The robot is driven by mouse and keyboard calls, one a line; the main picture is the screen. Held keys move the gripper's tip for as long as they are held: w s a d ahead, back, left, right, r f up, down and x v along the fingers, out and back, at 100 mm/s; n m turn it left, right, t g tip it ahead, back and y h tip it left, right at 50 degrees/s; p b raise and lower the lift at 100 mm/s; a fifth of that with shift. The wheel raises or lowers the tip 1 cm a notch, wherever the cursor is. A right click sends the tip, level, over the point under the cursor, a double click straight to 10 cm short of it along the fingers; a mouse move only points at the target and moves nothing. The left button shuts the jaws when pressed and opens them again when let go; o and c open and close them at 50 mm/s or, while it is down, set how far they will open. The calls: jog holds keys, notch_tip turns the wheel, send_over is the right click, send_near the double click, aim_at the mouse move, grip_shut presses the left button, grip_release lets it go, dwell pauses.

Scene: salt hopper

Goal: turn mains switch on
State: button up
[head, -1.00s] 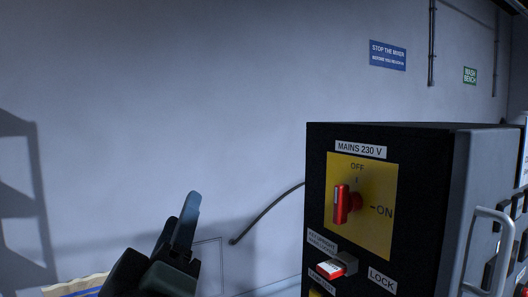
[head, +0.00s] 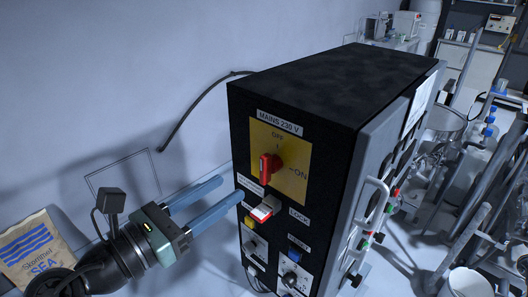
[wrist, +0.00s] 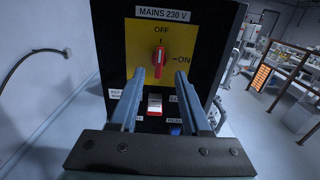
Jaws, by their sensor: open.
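The mains switch is a red rotary handle (head: 267,167) on a yellow plate (head: 294,180) marked OFF at the top and ON at the right. Its handle stands nearly upright, towards OFF; it also shows in the wrist view (wrist: 160,60). My gripper (head: 229,189) is open and empty, with its two blue-grey fingers pointing at the black cabinet's front (head: 239,135). In the wrist view my gripper (wrist: 160,75) has its fingertips either side of and a little below the handle. The gap to the switch is hard to judge, and I see no contact.
A red-and-white rocker-like part (head: 263,211) sits just below the yellow plate, near a LOCK label. Smaller knobs lie lower on the panel. A grey handle (head: 374,205) sticks out on the cabinet's right side. A paper sack (head: 35,252) stands at lower left; the wall is behind.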

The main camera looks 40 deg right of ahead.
aim_at(261, 166)
jog(key=d+p, duration=0.1)
jog(key=d, duration=0.2)
jog(key=d+p, duration=0.1)
jog(key=d, duration=0.3)
jog(key=w+d+p, duration=0.1)
jog(key=d, duration=0.2)
jog(key=shift+d, duration=0.35)
jog(key=shift+s, duration=0.1)
grip_shut()
